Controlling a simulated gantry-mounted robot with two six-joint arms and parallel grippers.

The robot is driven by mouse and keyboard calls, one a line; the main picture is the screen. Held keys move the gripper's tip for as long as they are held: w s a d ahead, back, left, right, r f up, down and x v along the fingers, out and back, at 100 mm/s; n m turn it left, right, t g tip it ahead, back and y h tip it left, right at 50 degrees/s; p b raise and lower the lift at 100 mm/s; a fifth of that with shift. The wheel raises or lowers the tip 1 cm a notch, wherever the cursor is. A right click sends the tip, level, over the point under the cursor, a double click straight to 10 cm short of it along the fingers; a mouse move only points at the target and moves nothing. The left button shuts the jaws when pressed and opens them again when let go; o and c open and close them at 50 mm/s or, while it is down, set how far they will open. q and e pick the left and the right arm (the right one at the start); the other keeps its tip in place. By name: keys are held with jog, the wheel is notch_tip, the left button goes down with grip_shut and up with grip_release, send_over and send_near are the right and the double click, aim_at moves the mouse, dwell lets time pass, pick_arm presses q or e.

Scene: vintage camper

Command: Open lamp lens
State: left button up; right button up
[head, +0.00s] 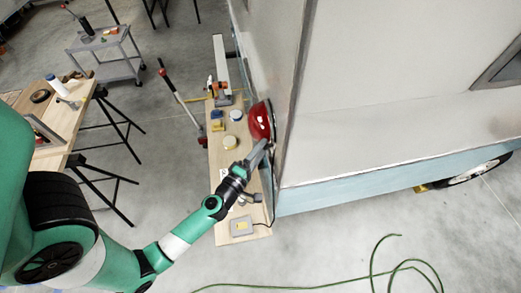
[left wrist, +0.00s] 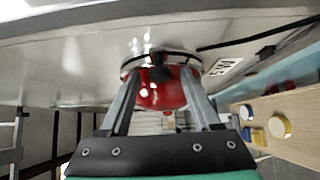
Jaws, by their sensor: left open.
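The red lamp lens (head: 260,121) sits on the rear wall of the camper in the head view. In the left wrist view the red lens (left wrist: 160,92) lies straight ahead, below a chrome rim (left wrist: 160,60). My left gripper (head: 265,144) is at the lens's lower edge in the head view. In the left wrist view its two open fingers (left wrist: 160,92) reach up on either side of the lens. I cannot tell whether they touch it. My right gripper is in neither view.
A wooden bench (head: 222,161) with jars, sponges and tools stands beside the camper (head: 370,110). A black cable (left wrist: 245,40) runs along the wall. A green hose (head: 390,265) lies on the floor. A grey cart (head: 103,42) stands farther back.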

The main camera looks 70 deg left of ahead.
pick_arm(q)
grip_shut()
dwell(1.3)
